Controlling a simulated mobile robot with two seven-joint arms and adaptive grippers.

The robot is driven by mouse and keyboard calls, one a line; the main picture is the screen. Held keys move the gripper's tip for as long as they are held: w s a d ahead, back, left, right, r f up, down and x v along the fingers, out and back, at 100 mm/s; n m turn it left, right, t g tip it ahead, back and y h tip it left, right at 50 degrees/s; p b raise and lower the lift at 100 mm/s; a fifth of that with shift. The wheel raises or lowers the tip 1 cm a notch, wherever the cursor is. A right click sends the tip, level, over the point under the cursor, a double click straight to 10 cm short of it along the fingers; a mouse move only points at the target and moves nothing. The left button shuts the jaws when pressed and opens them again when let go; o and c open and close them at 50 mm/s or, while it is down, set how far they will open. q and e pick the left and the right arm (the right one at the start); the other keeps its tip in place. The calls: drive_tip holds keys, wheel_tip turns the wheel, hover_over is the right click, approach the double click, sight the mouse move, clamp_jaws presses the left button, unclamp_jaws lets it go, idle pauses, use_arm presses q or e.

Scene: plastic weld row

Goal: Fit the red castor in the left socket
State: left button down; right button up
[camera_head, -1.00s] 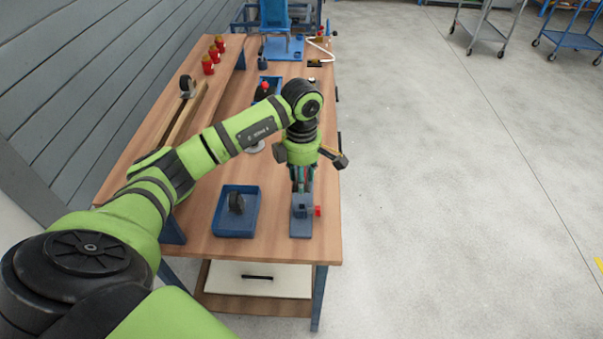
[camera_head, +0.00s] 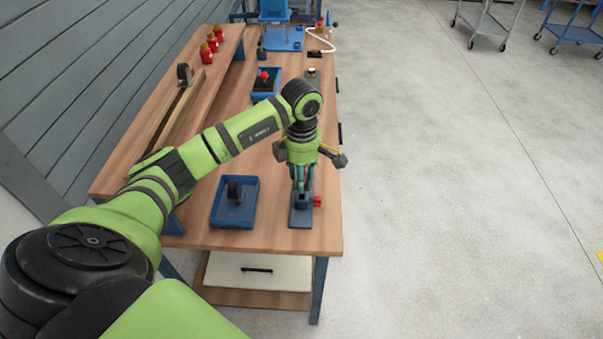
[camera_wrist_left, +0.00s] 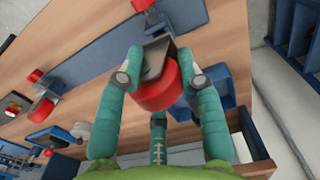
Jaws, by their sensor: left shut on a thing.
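My left gripper (camera_head: 302,188) points down over the near blue fixture (camera_head: 301,217) at the table's right edge. In the left wrist view its teal fingers (camera_wrist_left: 160,80) are shut on the red castor (camera_wrist_left: 157,93), a red wheel with a dark grey metal bracket. The castor's bracket points toward the blue fixture (camera_wrist_left: 103,45). The fingers hide the castor and much of the fixture's upper part in the head view. I cannot tell whether the castor touches a socket. My right gripper is not in view.
A blue tray (camera_head: 217,219) holding a black castor (camera_head: 235,190) stands left of the fixture. Another blue tray (camera_head: 256,95) stands farther back. Several red castors (camera_head: 206,56) and a black castor (camera_head: 184,73) are on the raised shelf. Open floor lies right of the table.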

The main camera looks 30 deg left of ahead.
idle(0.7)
use_arm(q)
drive_tip(key=shift+f+b, duration=0.1)
drive_tip(key=shift+b, duration=0.25)
drive_tip(key=shift+f+b, duration=0.8)
drive_tip(key=shift+f, duration=0.1)
drive_tip(key=shift+f, duration=0.15)
idle(0.4)
drive_tip(key=shift+f+b, duration=0.6)
drive_tip(key=shift+b, duration=0.2)
drive_tip(key=shift+f, duration=0.15)
drive_tip(key=shift+f+b, duration=0.35)
drive_tip(key=shift+b, duration=0.3)
idle(0.6)
